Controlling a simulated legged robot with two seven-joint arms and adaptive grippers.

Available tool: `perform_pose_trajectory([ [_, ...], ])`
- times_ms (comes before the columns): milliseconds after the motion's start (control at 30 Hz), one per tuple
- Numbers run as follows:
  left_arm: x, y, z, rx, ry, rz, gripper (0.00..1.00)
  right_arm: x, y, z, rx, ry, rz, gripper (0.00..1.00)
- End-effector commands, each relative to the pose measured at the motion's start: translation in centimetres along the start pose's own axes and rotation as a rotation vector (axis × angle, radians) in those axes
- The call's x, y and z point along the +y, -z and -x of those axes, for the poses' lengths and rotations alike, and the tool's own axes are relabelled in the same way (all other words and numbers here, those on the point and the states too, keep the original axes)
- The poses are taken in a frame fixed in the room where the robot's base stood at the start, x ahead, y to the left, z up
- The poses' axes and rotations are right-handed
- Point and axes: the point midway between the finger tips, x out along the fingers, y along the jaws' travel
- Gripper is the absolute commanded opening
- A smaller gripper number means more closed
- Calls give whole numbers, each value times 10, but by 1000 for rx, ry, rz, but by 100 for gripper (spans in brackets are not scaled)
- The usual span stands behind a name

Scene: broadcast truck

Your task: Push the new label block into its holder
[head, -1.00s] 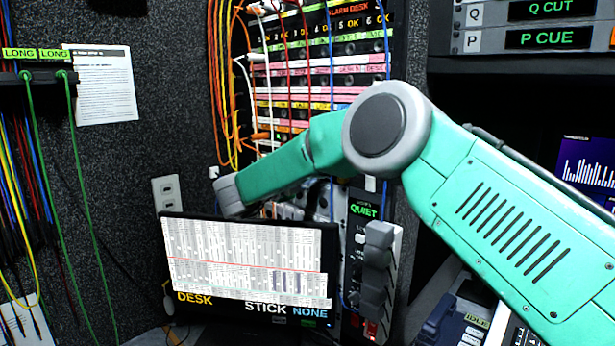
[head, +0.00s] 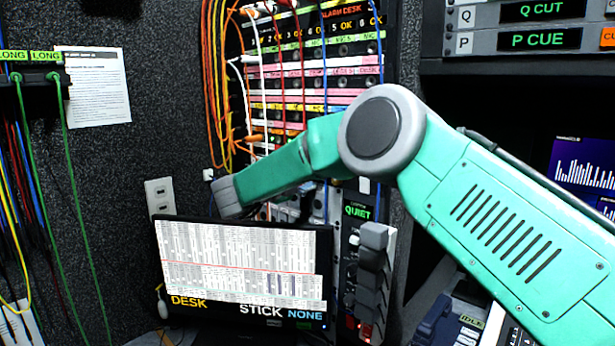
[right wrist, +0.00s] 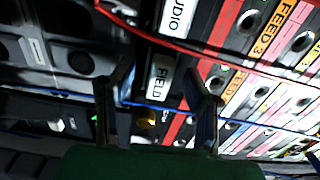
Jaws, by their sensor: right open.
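My right gripper (right wrist: 155,115) is open in the right wrist view, with its two dark fingers apart and nothing visibly held between them. A white label block reading FIELD (right wrist: 162,78) lies just ahead, between the fingertips and nearer the right one. I cannot tell whether it is the new block or how deep it sits. A white AUDIO label (right wrist: 177,15) is above it. In the head view my right arm reaches in from the right to the labelled rack (head: 300,70); its gripper cannot be made out. My left gripper is not in view.
A blue cable (right wrist: 150,106) crosses by the fingers and a red cable (right wrist: 190,42) hangs above. In the head view a monitor (head: 240,260) stands in front of the rack's lower part. Orange cables (head: 212,90) hang along the rack's left side.

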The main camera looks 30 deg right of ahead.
Motion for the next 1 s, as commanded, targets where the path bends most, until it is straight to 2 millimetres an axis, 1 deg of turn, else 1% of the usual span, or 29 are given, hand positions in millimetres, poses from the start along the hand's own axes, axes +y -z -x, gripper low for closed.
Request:
perform_pose_trajectory([
  [167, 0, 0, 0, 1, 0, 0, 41, 0, -1, 30, -4, 1, 1, 42],
  [400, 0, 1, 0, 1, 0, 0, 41, 1, -2, 81, -4, 1, 1, 42],
  [500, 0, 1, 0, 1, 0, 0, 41, 2, -2, 97, -3, 0, 1, 42],
  [600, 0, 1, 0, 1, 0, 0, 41, 2, -2, 108, -1, 0, 1, 42],
  [700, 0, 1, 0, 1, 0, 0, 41, 2, -2, 114, -1, 0, 1, 42],
  [1000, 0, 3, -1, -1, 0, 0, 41, 2, -2, 114, -1, -1, 1, 42],
])
